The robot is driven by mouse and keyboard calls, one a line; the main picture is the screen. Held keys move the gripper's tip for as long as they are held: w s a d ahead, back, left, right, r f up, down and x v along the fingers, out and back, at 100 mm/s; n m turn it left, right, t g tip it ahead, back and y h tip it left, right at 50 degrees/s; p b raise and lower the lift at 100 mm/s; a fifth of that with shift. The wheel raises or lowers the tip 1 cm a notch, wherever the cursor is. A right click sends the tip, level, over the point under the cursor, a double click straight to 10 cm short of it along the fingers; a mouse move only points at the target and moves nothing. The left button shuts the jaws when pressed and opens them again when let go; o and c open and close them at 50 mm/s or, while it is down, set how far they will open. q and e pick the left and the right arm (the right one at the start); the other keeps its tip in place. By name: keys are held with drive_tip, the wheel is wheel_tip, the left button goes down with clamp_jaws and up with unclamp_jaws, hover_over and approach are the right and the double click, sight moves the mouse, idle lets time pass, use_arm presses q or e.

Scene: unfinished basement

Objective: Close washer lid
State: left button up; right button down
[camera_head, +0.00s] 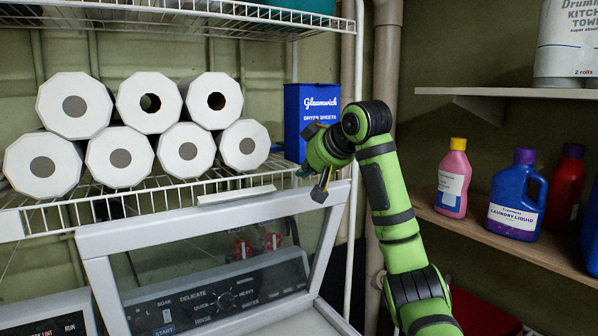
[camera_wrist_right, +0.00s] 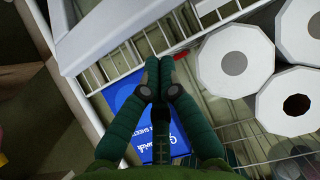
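The washer lid (camera_head: 215,208) is a white frame with a clear window. It stands raised and tilted back in front of the wire shelf, over the washer's control panel (camera_head: 235,288). My right gripper (camera_head: 308,175) is behind and above the lid's top right corner, near the shelf edge. In the right wrist view, its two green fingers (camera_wrist_right: 159,76) meet at the tips with nothing seen between them. A white edge that looks like the lid (camera_wrist_right: 110,40) lies just beyond the fingertips; I cannot tell whether they touch. My left gripper is not in view.
The wire shelf (camera_head: 140,195) holds several paper rolls (camera_head: 150,103) and a blue dryer sheets box (camera_head: 305,105), close to my right gripper. A wooden shelf (camera_head: 500,235) at right holds a pink bottle (camera_head: 454,180) and laundry liquid (camera_head: 515,200).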

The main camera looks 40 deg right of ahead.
sight(291, 191)
drive_tip(key=p+x, duration=0.3)
drive_tip(key=x, duration=0.4)
drive_tip(key=shift+w, duration=0.1)
drive_tip(key=shift+w+d+f, duration=0.1)
drive_tip(key=shift+w+f, duration=0.2)
drive_tip(key=shift+w, duration=0.05)
drive_tip(key=shift+s, duration=0.1)
